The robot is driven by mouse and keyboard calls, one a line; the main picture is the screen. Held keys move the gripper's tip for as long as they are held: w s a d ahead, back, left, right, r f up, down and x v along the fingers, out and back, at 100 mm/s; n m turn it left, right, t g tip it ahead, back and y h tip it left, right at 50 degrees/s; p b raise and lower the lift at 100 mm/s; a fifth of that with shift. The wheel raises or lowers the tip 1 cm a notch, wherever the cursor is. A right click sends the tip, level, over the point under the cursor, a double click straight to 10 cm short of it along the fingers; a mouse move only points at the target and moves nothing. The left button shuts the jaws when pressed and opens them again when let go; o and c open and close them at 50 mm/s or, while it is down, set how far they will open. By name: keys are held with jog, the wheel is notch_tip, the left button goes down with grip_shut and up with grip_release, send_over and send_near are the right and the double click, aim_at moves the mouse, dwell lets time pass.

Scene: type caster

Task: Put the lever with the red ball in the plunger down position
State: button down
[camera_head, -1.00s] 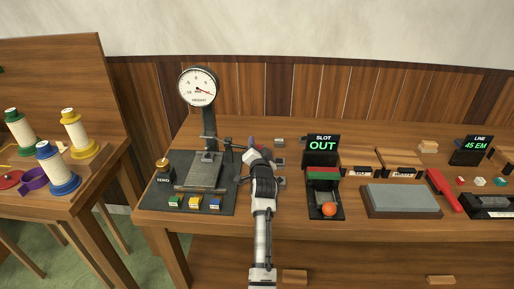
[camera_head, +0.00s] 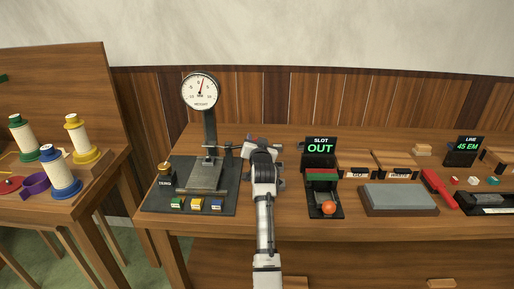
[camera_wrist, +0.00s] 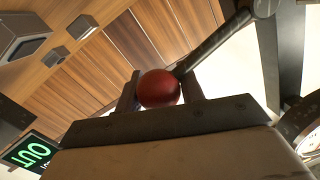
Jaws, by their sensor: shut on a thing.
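In the wrist view, the dark red ball (camera_wrist: 158,88) sits between the two fingers of my gripper (camera_wrist: 160,91), which is shut on it. The black lever rod (camera_wrist: 218,42) runs from the ball up and right to a round pivot end. In the head view, my gripper (camera_head: 257,146) is just right of the height gauge stand (camera_head: 210,130). The ball and most of the lever are hidden there by my gripper and arm. The round dial (camera_head: 200,91) tops the stand, with its red needle almost upright.
A grey stone block (camera_head: 398,197) lies farther right. Thread spools stand on the left table.

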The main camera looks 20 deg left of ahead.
jog(key=shift+s+a+r+n, duration=0.15)
jog(key=shift+a+r+n, duration=0.5)
jog(key=shift+n, duration=0.45)
jog(key=shift+r, duration=0.1)
jog(key=c, duration=0.9)
grip_release()
jog(key=shift+c, duration=0.2)
jog(key=shift+o, duration=0.2)
jog(key=shift+r, duration=0.1)
jog(key=shift+d, duration=0.1)
jog(key=b+v, duration=0.3)
jog(key=v, duration=1.1)
jog(key=shift+r, duration=0.2)
